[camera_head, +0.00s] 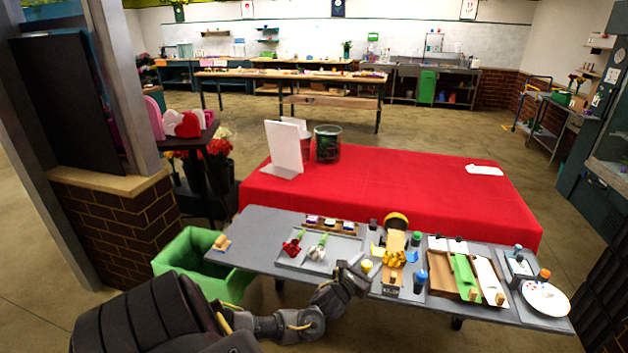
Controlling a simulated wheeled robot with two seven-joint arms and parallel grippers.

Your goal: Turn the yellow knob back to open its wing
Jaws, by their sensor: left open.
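The yellow knob (367,265) is a small round piece at the left side of a wooden fixture (396,243) on the grey table. A yellow wing-like piece (377,249) shows just above the knob, and yellow flowers (393,258) lie on the fixture. My left gripper (359,274) is open, close to the knob at its lower left. Whether its fingers touch the knob is too small to tell. My right gripper is not in view.
A grey tray (283,262) with red and white flowers lies left of the fixture. A blue bottle (420,280) and a wooden tray with green and white strips (438,287) stand to the right. A green bin (178,258) is at the table's left end.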

